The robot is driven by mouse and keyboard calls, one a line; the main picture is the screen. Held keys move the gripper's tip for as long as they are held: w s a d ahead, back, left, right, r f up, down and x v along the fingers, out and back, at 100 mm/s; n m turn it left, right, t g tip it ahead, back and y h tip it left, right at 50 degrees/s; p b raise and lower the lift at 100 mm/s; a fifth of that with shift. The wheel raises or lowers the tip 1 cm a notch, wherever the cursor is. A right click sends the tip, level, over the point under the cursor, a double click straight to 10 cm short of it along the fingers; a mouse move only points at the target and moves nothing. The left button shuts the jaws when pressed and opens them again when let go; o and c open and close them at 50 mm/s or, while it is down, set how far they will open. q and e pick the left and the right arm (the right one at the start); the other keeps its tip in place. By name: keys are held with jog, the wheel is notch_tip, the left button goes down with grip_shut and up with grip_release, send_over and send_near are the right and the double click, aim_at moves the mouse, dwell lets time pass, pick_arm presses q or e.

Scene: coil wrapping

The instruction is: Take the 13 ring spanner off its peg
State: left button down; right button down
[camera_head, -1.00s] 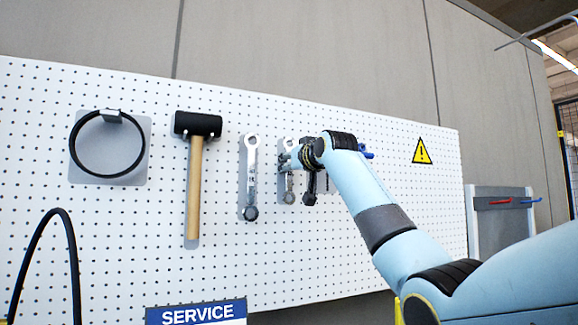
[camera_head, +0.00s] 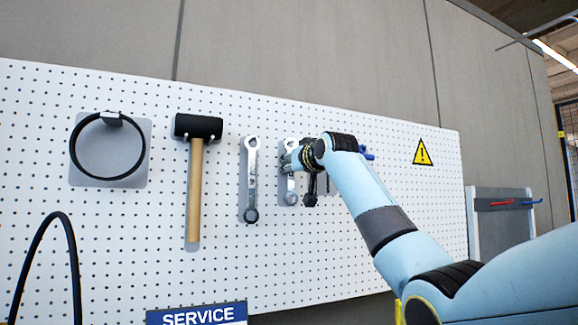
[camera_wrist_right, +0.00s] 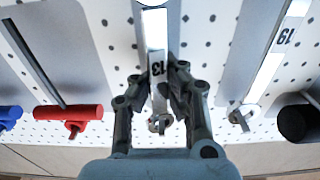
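The 13 ring spanner (camera_head: 291,187) hangs upright against its grey backing on the pegboard, partly hidden by my right gripper. In the head view my right gripper (camera_head: 289,161) reaches in from the right at mid-shank. How the spanner's upper end sits on its peg is not clear. My left gripper is not in view.
The spanner marked 19 (camera_head: 251,180) hangs to the left, with a mallet (camera_head: 195,180) and a black ring (camera_head: 77,150) beyond it. Red (camera_wrist_right: 68,112) and blue (camera_wrist_right: 10,115) handled tools hang on the other side.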

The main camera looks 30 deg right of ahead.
jog(key=shift+r, duration=0.2)
jog(key=shift+s+f, duration=0.1)
jog(key=shift+s, duration=0.2)
jog(key=s, duration=0.7)
jog(key=shift+s+a+p, duration=0.2)
jog(key=shift+p, duration=0.1)
dwell(0.4)
